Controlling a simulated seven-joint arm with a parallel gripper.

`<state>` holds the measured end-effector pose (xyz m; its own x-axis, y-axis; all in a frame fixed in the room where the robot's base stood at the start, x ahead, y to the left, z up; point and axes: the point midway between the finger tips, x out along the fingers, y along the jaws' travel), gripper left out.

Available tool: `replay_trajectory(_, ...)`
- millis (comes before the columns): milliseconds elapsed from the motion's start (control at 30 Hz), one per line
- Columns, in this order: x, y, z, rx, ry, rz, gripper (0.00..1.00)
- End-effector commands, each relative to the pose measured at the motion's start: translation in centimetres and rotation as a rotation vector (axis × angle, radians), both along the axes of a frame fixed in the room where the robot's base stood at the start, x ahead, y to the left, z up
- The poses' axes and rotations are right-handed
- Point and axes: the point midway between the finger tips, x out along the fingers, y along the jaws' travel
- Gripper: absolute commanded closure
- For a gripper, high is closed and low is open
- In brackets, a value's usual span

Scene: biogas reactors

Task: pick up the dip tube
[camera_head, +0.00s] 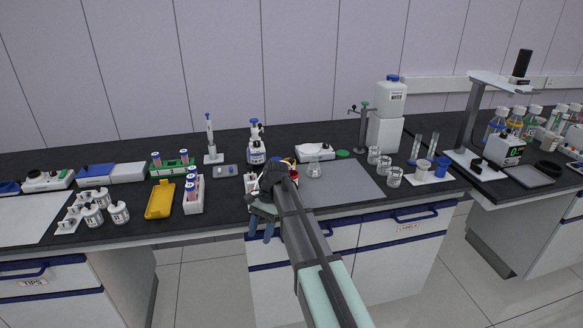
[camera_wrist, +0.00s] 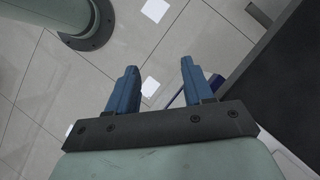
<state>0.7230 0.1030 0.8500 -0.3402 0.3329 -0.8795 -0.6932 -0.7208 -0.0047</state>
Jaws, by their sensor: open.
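I cannot pick out a dip tube for certain in either view; it may be hidden behind my arm or too small to tell. My gripper (camera_head: 260,236) hangs at the front edge of the bench, in front of the blue-trimmed drawers. In the wrist view my gripper (camera_wrist: 158,68) has its two blue fingers apart, with nothing between them but floor tiles. A dispenser bottle with a blue top (camera_head: 256,147) stands on the bench behind my arm. A small white container (camera_head: 250,183) and a red item (camera_head: 294,174) are partly covered by my arm.
The black bench (camera_head: 225,205) carries a yellow tray (camera_head: 160,200), tube racks, and white bottles at left. A grey mat (camera_head: 345,185), a flask (camera_head: 314,169) and several glass beakers are right of my arm. The bench edge (camera_wrist: 265,70) shows at right in the wrist view.

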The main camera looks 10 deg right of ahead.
Motion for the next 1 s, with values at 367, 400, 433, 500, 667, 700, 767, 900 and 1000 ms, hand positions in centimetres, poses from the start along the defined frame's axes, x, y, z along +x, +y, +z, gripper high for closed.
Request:
replay_trajectory(367, 12.4, -6.6, 12.9, -0.286, -0.153, -0.504, 0.49)
replay_trajectory(400, 13.7, -7.7, 14.6, -0.314, -0.178, -0.577, 0.49)
replay_trajectory(433, 14.6, -8.5, 15.7, -0.333, -0.196, -0.629, 0.49)
replay_trajectory(500, 16.4, -10.2, 18.4, -0.370, -0.236, -0.742, 0.49)
replay_trajectory(667, 18.9, -13.2, 23.0, -0.418, -0.307, -0.933, 0.49)
replay_trajectory(700, 19.2, -13.7, 23.7, -0.425, -0.318, -0.964, 0.49)
replay_trajectory(767, 19.6, -14.2, 24.5, -0.430, -0.329, -0.997, 0.49)
replay_trajectory(900, 19.9, -14.7, 24.9, -0.436, -0.341, -1.029, 0.49)
replay_trajectory(1000, 20.0, -14.7, 24.1, -0.438, -0.340, -1.029, 0.49)
